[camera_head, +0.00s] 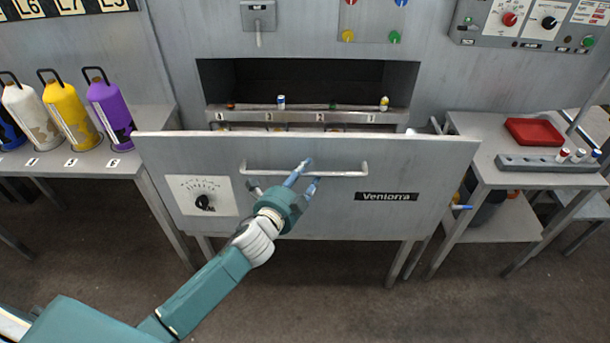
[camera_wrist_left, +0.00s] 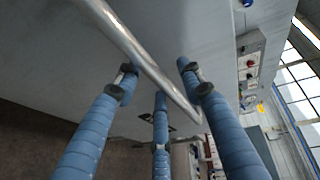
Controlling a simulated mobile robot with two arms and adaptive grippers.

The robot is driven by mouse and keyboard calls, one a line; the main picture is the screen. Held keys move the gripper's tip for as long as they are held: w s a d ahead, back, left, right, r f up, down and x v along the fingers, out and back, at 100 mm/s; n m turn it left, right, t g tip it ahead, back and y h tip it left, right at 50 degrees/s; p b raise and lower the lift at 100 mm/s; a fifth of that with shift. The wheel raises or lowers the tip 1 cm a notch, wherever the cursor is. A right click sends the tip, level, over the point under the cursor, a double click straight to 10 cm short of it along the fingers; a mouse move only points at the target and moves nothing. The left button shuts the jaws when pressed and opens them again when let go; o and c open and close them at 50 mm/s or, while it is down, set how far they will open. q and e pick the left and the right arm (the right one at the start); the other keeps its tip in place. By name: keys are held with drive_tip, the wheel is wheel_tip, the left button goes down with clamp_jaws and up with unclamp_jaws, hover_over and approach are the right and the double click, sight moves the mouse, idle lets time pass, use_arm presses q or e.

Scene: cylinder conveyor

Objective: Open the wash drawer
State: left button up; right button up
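The wide grey drawer front (camera_head: 330,215) carries a dial plate at left, a "Ventorra" label at right and a horizontal bar handle (camera_head: 345,173). My left gripper (camera_head: 306,175) is at the middle of this handle, coming from below left. In the left wrist view the handle (camera_wrist_left: 148,62) runs diagonally between the spread blue fingers (camera_wrist_left: 158,82). The fingers are open around the bar, not closed on it; contact cannot be told. The drawer's inside is mostly hidden behind its front. My right gripper is not seen.
A recessed slot with a ledge (camera_head: 300,115) holding small cylinders is above the drawer. A table at left bears coloured bottles (camera_head: 68,113). A table at right bears a red tray (camera_head: 535,132) and a grey rack (camera_head: 548,164). The floor in front is clear.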

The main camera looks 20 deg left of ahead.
use_arm(q)
drive_tip(key=v, duration=1.2)
drive_tip(key=s+a+f+n+g+y, duration=0.1)
drive_tip(key=s+a+f+n+g, duration=0.2)
drive_tip(key=f, duration=0.9)
drive_tip(key=s+a+f+n+g, duration=0.15)
drive_tip(key=s+f, duration=0.35)
drive_tip(key=f, duration=0.6)
drive_tip(key=s+a+f+n+g+y, duration=0.1)
drive_tip(key=s+f+n+g, duration=0.25)
drive_tip(key=f, duration=0.85)
drive_tip(key=s+f+n+g, duration=0.2)
drive_tip(key=s+f, duration=0.4)
drive_tip(key=s, duration=0.5)
drive_tip(key=s+d+f+n+g, duration=0.1)
drive_tip(key=s+f+n+g, duration=0.1)
drive_tip(key=s+f, duration=0.4)
drive_tip(key=s+d+f+n+g, duration=0.1)
drive_tip(key=s+f+n, duration=0.3)
drive_tip(key=s, duration=1.2)
wheel_tip(320, 180, down, 3)
drive_tip(key=shift+s+d+f+g, duration=0.15)
drive_tip(key=shift+s+d+g, duration=0.1)
drive_tip(key=shift+g, duration=0.65)
